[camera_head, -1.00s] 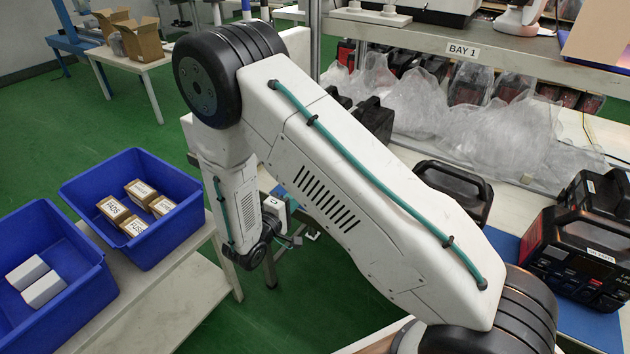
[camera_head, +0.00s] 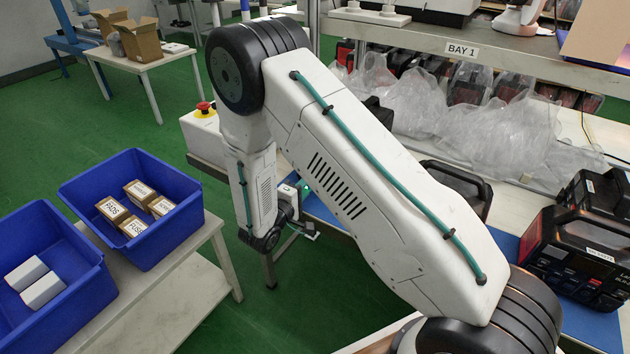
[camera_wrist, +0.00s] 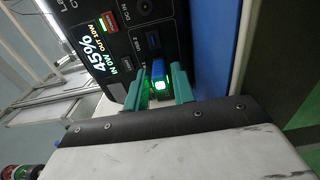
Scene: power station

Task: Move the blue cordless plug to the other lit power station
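In the wrist view a dark power station (camera_wrist: 125,50) has a lit display reading about 45%. The blue cordless plug (camera_wrist: 157,69) sits at its front panel, with a bright green light on its near end. The teal fingers of my gripper (camera_wrist: 163,88) stand apart on either side of the plug, with narrow gaps seeming to show. In the head view my gripper (camera_head: 308,232) is small and low beside the bench; my arm hides the station it faces. Another power station (camera_head: 575,258) with a front panel stands at the right; whether its display is lit is unclear.
Plastic-wrapped units fill the shelf under the BAY 1 sign (camera_head: 462,50). A red stop button (camera_head: 204,107) is behind my arm. Blue bins (camera_head: 160,255) stand on the left table.

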